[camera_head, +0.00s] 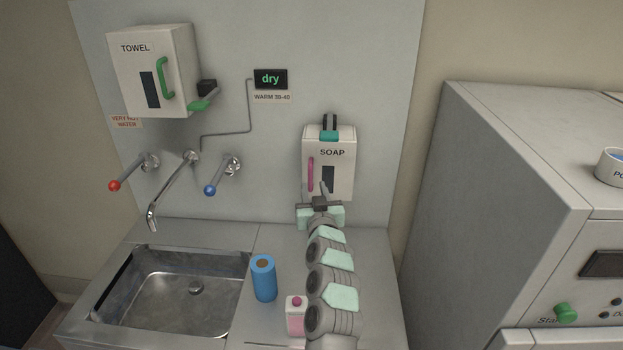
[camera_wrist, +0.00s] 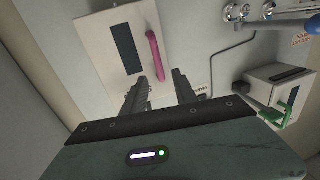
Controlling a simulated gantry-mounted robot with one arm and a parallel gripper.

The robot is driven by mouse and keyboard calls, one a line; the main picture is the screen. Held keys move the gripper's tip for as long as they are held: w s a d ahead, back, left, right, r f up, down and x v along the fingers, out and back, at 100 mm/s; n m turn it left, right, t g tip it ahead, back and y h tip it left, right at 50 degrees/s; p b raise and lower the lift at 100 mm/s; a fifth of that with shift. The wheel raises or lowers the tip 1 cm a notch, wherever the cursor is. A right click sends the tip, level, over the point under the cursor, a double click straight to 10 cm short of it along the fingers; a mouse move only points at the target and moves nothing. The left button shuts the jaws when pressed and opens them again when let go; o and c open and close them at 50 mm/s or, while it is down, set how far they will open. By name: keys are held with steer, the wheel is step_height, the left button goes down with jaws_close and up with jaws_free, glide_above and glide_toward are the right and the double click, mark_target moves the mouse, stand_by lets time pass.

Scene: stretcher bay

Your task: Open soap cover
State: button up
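The soap dispenser (camera_head: 343,190) is a white box on the wall panel, labelled SOAP, with a dark window and a pink upright handle (camera_head: 311,174) on the left of its front. The cover looks shut. My gripper (camera_head: 318,190) is just in front of the dispenser's lower part, below the handle. In the wrist view, my gripper (camera_wrist: 160,78) is open, with its two dark fingers apart. The pink handle (camera_wrist: 156,50) reaches toward the gap between the fingertips, beside the dispenser's white front (camera_wrist: 98,38). I see no grip on it, and contact is unclear.
The towel box (camera_head: 130,80) with a green handle hangs at upper left. Taps and a spout (camera_head: 172,185) stand above the sink (camera_head: 190,290). A blue roll (camera_head: 263,280) and a pink bottle (camera_head: 296,318) stand on the counter left of my arm. A large grey cabinet (camera_head: 490,190) is at right.

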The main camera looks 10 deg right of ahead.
mark_target(310, 175)
steer(key=w, duration=0.3)
steer(key=shift+w+d+r, duration=0.1)
steer(key=shift+w, duration=0.65)
steer(key=shift+w+d, duration=0.1)
steer(key=shift+w, duration=0.4)
steer(key=shift+c, duration=0.2)
jaws_close()
stand_by(0.6)
